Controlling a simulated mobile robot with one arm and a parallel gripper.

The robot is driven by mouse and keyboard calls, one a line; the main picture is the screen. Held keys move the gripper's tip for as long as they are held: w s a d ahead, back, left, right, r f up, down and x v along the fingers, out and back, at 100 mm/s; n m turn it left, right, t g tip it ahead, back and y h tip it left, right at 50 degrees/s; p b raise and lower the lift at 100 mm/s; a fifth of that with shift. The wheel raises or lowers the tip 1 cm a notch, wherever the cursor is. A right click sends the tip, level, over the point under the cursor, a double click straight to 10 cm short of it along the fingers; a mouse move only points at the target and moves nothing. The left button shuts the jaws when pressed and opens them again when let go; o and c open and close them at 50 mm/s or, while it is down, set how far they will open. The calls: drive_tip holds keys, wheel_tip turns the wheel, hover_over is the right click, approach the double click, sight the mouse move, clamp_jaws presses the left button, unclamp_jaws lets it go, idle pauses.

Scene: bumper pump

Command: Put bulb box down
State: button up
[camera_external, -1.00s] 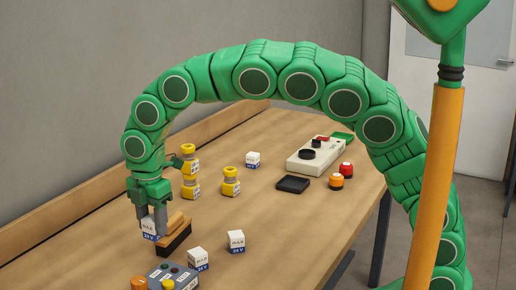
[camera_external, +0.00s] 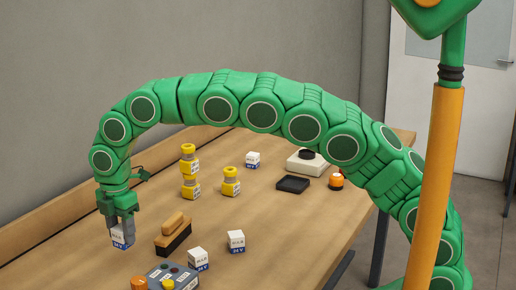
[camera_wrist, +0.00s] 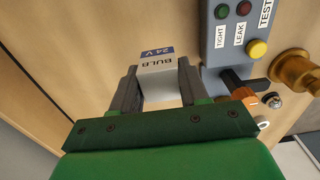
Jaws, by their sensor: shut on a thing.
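A white bulb box (camera_external: 122,238) with a blue band is between the fingers of my gripper (camera_external: 119,228), at the left of the table. In the wrist view the bulb box (camera_wrist: 160,70) shows its "BULB" and "24 V" lettering, and my gripper (camera_wrist: 157,88) is shut on its sides. I cannot tell whether its base touches the table or hangs just above it. Other white boxes of the same look stand on the table: one (camera_external: 198,258) by the grey panel, one (camera_external: 236,241) to its right, one (camera_external: 253,160) farther back.
A wooden brush (camera_external: 173,236) lies right of the held box. The grey test panel (camera_external: 168,278) is near the front; it also shows in the wrist view (camera_wrist: 219,50). Bare wood surrounds the held box.

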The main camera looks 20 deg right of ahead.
drive_tip(key=shift+w+a+f, duration=0.45)
drive_tip(key=shift+a+f, duration=0.3)
drive_tip(key=shift+f, duration=0.2)
drive_tip(key=shift+w+a+f, duration=0.4)
drive_tip(key=shift+a+f, duration=0.35)
drive_tip(key=shift+f, duration=0.2)
drive_tip(key=shift+w+a+f, duration=0.45)
drive_tip(key=shift+a+f, duration=0.3)
drive_tip(key=shift+f, duration=0.2)
drive_tip(key=shift+a+f, duration=0.15)
drive_tip(key=shift+f, duration=1.65)
drive_tip(key=shift+w, duration=0.1)
drive_tip(key=o, duration=1)
drive_tip(key=shift+f, duration=0.1)
drive_tip(key=shift+o, duration=0.2)
wheel_tip(320, 180, up, 12)
